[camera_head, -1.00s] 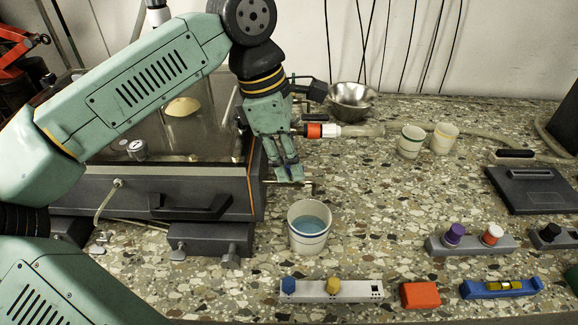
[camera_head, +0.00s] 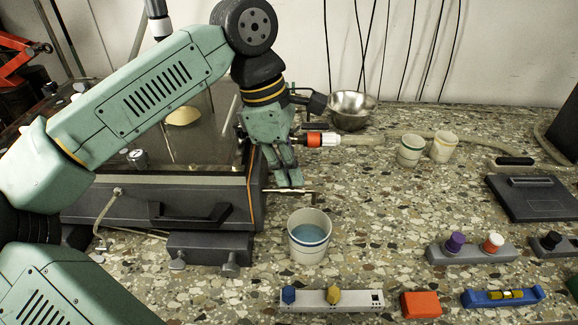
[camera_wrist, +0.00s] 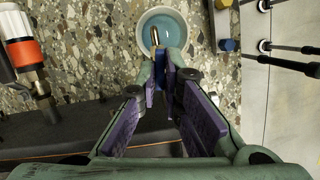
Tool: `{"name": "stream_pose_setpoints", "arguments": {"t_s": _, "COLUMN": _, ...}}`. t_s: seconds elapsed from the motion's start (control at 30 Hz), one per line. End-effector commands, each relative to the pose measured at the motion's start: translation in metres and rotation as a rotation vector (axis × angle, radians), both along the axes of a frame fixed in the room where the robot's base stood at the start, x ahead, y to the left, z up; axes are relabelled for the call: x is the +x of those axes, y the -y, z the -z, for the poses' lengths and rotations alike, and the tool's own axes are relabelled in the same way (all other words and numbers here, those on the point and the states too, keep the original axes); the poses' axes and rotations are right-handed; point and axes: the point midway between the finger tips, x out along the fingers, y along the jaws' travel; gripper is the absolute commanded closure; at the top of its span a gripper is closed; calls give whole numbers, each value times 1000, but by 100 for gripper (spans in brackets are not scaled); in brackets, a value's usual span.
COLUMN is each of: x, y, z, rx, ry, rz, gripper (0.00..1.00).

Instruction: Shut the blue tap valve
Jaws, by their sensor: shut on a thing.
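The blue tap valve (camera_wrist: 160,73) shows as a small blue piece between my fingertips in the wrist view. My gripper (camera_wrist: 163,84) is shut on it, and the fingers hide most of it. In the head view my gripper (camera_head: 290,184) points down beside the tank's right front corner, and the blue handle cannot be made out there. The brass spout (camera_wrist: 155,40) reaches over a white cup (camera_head: 309,252) with a blue stripe, which holds bluish water. The cup also shows in the wrist view (camera_wrist: 179,14).
The dark tank (camera_head: 150,209) stands left of my gripper. An orange and white hose connector (camera_head: 318,139) lies close behind it. A metal bowl (camera_head: 352,110) and two cups (camera_head: 411,150) stand farther back. A strip with blue and yellow knobs (camera_head: 352,300) lies in front.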

Motion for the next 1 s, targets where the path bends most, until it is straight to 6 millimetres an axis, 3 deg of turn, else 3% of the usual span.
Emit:
{"name": "stream_pose_setpoints", "arguments": {"t_s": 0.17, "x": 1, "y": 1, "z": 0, "rx": -1, "ry": -1, "rz": 176, "gripper": 100}}
{"name": "stream_pose_setpoints", "arguments": {"t_s": 0.43, "x": 1, "y": 1, "z": 0, "rx": 0, "ry": 0, "rz": 198, "gripper": 100}}
{"name": "stream_pose_setpoints", "arguments": {"t_s": 0.7, "x": 3, "y": 2, "z": 0, "rx": -2, "ry": -1, "rz": 475, "gripper": 100}}
{"name": "stream_pose_setpoints", "arguments": {"t_s": 1.0, "x": 3, "y": 2, "z": 0, "rx": -1, "ry": -1, "rz": 512, "gripper": 100}}
